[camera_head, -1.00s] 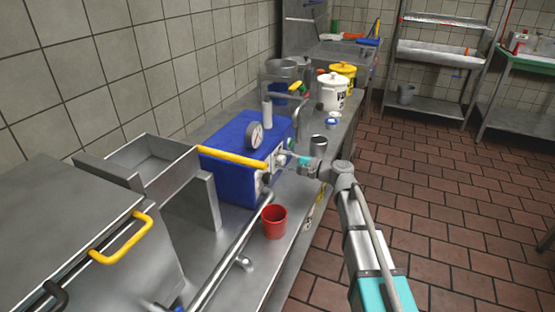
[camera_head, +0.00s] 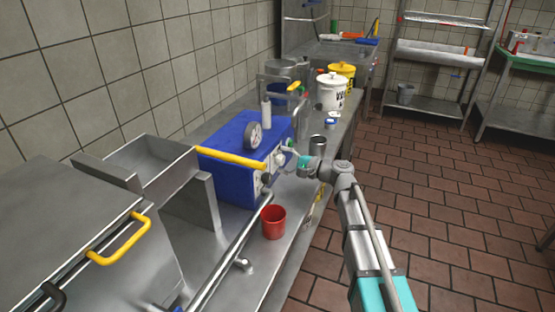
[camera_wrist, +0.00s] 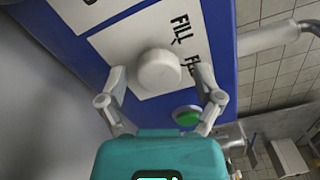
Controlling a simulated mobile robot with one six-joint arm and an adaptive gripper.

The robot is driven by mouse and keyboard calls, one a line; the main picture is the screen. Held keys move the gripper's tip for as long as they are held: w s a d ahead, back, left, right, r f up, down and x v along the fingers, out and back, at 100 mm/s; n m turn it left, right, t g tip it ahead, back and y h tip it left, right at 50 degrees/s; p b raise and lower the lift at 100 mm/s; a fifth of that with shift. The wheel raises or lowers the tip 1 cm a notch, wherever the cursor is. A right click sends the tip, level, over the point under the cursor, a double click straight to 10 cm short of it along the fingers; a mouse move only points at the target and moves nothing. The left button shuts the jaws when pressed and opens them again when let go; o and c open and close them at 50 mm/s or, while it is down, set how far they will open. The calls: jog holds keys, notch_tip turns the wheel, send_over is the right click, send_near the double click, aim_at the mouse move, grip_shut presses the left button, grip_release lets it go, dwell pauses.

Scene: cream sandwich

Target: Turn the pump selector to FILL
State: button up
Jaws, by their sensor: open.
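The pump is a blue box (camera_head: 228,135) on the steel counter, with a white control panel on its front. In the wrist view, a round pale grey knob (camera_wrist: 158,72) stands on that panel, with the word FILL (camera_wrist: 181,30) printed beside it and a second word partly hidden by a finger. My gripper (camera_wrist: 160,76) is open, with one finger on each side of the knob. I cannot tell whether the fingers touch it, and no pointer on it is clear. In the head view, my gripper (camera_head: 290,155) is at the pump's front, where it partly covers the panel.
A green button (camera_wrist: 187,116) is close to one finger. A yellow handle (camera_head: 232,157) crosses the pump's near side, and a gauge (camera_head: 254,135) stands by it. A red cup (camera_head: 273,222) and a steel cup (camera_head: 317,145) stand on the counter. White and yellow buckets are behind.

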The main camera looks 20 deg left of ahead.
jog(key=shift+s+d, duration=0.1)
jog(key=shift+d, duration=0.15)
jog(key=d, duration=1.1)
jog(key=shift+s+d, duration=0.2)
jog(key=shift+s, duration=0.25)
jog(key=shift+f, duration=0.1)
